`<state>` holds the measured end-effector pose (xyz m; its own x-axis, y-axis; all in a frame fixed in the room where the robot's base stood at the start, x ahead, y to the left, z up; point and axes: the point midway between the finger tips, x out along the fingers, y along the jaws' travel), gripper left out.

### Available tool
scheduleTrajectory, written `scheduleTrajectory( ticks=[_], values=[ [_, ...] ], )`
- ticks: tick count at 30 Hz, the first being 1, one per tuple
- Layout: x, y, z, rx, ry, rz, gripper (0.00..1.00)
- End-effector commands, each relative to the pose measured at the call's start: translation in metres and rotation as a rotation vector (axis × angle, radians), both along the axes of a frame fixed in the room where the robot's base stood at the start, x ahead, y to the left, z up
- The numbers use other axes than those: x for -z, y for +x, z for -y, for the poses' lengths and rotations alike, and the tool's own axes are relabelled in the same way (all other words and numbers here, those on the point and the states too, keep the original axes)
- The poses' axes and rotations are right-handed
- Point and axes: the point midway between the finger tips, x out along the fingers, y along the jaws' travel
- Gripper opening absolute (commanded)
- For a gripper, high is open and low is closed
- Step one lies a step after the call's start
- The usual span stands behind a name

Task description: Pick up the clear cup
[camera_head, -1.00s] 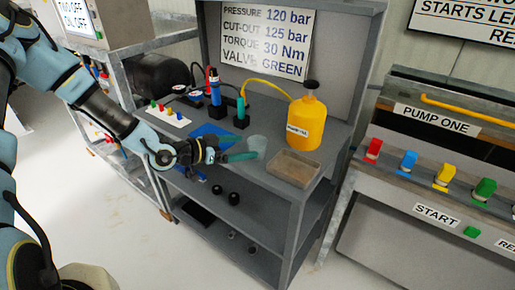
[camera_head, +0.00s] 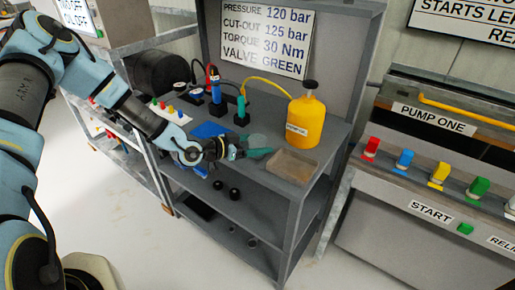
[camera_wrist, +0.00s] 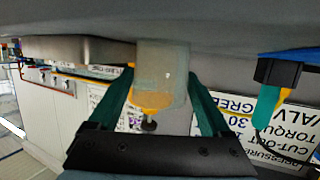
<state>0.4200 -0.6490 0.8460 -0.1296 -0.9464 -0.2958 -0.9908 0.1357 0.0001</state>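The clear cup (camera_head: 257,141) is a translucent grey tumbler on the top shelf of the grey bench. In the wrist view, where the scene hangs upside down, the cup (camera_wrist: 163,75) stands between my two teal fingers. My gripper (camera_head: 259,153) reaches in from the left; in the head view a finger covers the lower part of the cup. In the wrist view my gripper (camera_wrist: 160,78) is open, with a finger on each side of the cup and narrow gaps beside it. I cannot tell whether either fingertip touches it.
A yellow bottle (camera_head: 302,122) stands behind and right of the cup. A blue mat (camera_head: 210,130) and upright tools in black holders (camera_head: 241,117) are behind my gripper. Black round parts (camera_head: 234,194) sit on the shelf below.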

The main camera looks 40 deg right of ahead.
Motion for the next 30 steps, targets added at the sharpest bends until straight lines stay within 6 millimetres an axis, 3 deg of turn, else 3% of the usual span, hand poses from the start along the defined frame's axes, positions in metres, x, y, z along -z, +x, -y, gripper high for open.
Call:
scheduleTrajectory(
  ticks=[2, 16, 30],
  values=[
    [0.000, 0.000, 0.000, 0.000, 0.000, 0.000, 0.72],
    [0.000, 0.000, 0.000, 0.000, 0.000, 0.000, 0.19],
    [-0.011, 0.001, 0.000, 0.000, -0.001, 0.003, 0.17]
  ],
)
